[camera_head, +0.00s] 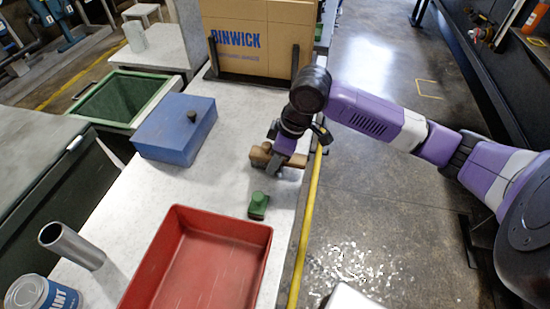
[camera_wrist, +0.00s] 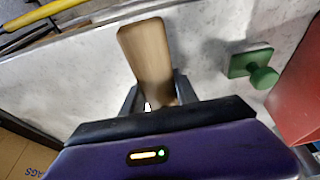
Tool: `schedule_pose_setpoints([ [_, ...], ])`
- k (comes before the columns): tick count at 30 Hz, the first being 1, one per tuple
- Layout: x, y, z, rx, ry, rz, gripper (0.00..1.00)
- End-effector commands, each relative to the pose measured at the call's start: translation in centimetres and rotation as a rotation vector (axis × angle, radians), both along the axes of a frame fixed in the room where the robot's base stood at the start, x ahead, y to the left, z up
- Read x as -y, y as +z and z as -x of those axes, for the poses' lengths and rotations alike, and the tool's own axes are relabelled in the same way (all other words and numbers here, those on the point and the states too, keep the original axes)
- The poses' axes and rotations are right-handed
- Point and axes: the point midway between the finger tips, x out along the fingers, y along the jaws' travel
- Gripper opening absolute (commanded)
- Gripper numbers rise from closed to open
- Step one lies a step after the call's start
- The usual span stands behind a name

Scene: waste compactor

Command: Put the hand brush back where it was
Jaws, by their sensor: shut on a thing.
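The hand brush shows as a brown wooden piece (camera_head: 259,155) at my gripper, over the light worktop near its right edge. In the wrist view its wooden end (camera_wrist: 146,55) sticks out between my fingers; the rest is hidden by the gripper body. My gripper (camera_head: 275,160) points down and is shut on the brush. I cannot tell whether the brush touches the worktop.
A small green knobbed block (camera_head: 258,205) stands close by, with a red tray (camera_head: 265,240) in front. A blue box (camera_head: 175,130) is left, a cardboard box (camera_head: 265,40) behind. A yellow rail (camera_head: 308,215) runs along the edge. Bare worktop (camera_head: 170,185) lies left of the green block.

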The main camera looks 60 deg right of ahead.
Motion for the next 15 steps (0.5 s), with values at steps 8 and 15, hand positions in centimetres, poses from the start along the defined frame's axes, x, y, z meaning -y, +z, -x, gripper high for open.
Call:
schedule_pose_setpoints([
  [8, -0.02, -0.38, -0.02, 0.001, 0.0, 0.0, 0.0],
  [15, 0.0, -0.22, -0.01, 0.0, 0.0, 0.0, 0.58],
])
